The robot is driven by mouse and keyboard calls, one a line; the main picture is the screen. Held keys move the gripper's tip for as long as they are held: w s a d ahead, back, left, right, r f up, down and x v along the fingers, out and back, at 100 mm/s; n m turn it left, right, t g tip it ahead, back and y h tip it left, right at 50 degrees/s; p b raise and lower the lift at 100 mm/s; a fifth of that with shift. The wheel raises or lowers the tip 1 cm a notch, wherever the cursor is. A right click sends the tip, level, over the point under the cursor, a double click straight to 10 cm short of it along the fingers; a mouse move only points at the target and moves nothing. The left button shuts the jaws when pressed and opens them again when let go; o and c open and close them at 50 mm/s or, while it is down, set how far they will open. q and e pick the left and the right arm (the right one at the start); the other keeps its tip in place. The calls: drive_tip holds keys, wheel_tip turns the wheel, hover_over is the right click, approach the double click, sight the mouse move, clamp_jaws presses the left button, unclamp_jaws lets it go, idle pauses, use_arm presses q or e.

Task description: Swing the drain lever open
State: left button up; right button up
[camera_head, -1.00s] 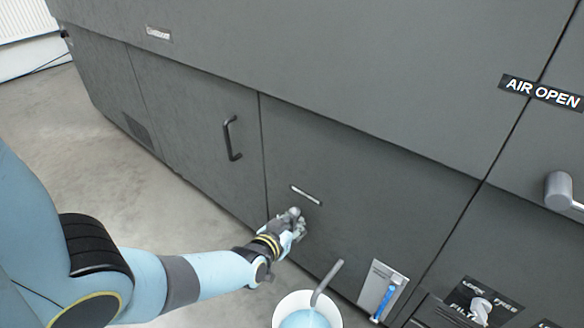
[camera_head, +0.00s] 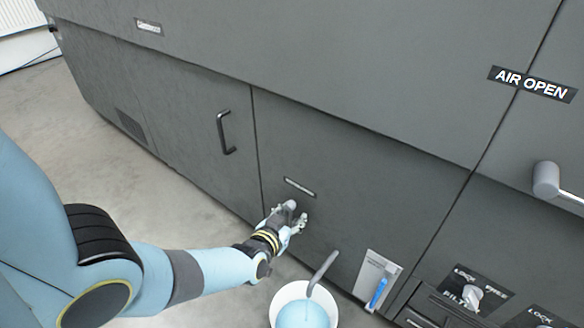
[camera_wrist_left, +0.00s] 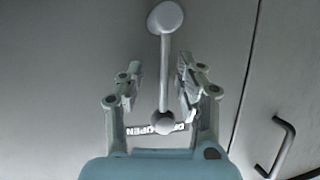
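In the head view my left gripper (camera_head: 293,219) is at the dark cabinet front, just below a small label strip (camera_head: 300,187), and largely hides the lever. My right gripper is not in view.
A white bucket (camera_head: 274,305) with blue liquid stands under a bent grey pipe (camera_head: 323,270), right of my left gripper. A plate with a blue gauge (camera_head: 379,291) is beside it. A black door handle (camera_head: 226,133) is to the left. Floor is clear at left.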

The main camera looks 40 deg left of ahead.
use_arm(q)
drive_tip(key=shift+s+a+r, duration=0.1)
drive_tip(key=shift+s, duration=0.25)
drive_tip(key=v, duration=1.1)
drive_tip(key=shift+r, duration=0.25)
drive_tip(key=shift+s, duration=0.1)
